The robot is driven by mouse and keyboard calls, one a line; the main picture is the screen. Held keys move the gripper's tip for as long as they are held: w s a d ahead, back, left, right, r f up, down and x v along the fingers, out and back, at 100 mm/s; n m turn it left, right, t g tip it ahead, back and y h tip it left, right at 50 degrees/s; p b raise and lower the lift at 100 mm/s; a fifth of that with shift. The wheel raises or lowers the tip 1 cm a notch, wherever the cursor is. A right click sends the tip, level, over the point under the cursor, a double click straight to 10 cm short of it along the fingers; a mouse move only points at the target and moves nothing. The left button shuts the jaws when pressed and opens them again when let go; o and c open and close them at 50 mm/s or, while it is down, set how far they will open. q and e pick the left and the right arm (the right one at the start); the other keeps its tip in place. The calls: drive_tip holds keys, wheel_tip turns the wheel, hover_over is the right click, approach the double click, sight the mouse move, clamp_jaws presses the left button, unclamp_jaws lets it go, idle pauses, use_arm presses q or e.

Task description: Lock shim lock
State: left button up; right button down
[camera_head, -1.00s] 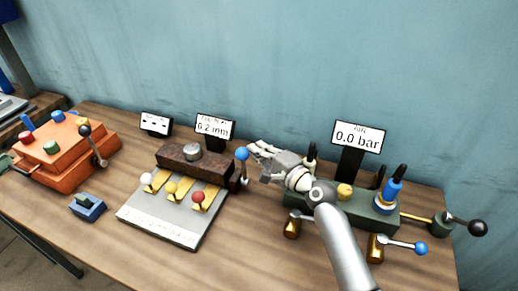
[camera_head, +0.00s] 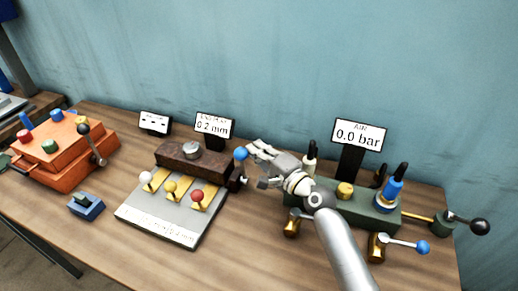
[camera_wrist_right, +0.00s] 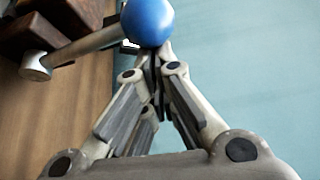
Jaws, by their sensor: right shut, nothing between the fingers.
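The shim station is a grey plate (camera_head: 158,218) with a dark brown block (camera_head: 176,155) across its back. Its lock lever has a blue ball knob (camera_head: 240,153) on a metal rod at the block's right end. White, yellow and red knobs sit on brass tabs on the plate. My right gripper (camera_head: 252,148) is shut and empty, its fingertips right at the blue knob. In the right wrist view the blue knob (camera_wrist_right: 148,22) is just beyond the closed fingertips (camera_wrist_right: 158,55); whether they touch is unclear. My left gripper is not in view.
A display (camera_head: 214,126) behind the block reads 0.2 mm. A green air manifold (camera_head: 370,211) stands right, under a 0.0 bar display (camera_head: 358,135). An orange box (camera_head: 65,155) and a blue switch (camera_head: 87,206) are at left. The front table middle is clear.

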drive_tip(key=s+a+f+n+b, duration=0.1)
drive_tip(key=s+a+f+b, duration=0.1)
drive_tip(key=s, duration=0.7)
drive_tip(key=shift+a+f+n+y, duration=0.3)
drive_tip(key=shift+a+f+n, duration=0.15)
drive_tip(key=shift+a, duration=0.45)
drive_tip(key=shift+f, duration=0.25)
drive_tip(key=shift+s, duration=0.1)
drive_tip(key=v, duration=1.1)
drive_tip(key=shift+s+d+r+t, duration=0.15)
drive_tip(key=shift+s+d+t, duration=0.15)
drive_tip(key=shift+t, duration=0.1)
drive_tip(key=shift+w, duration=0.1)
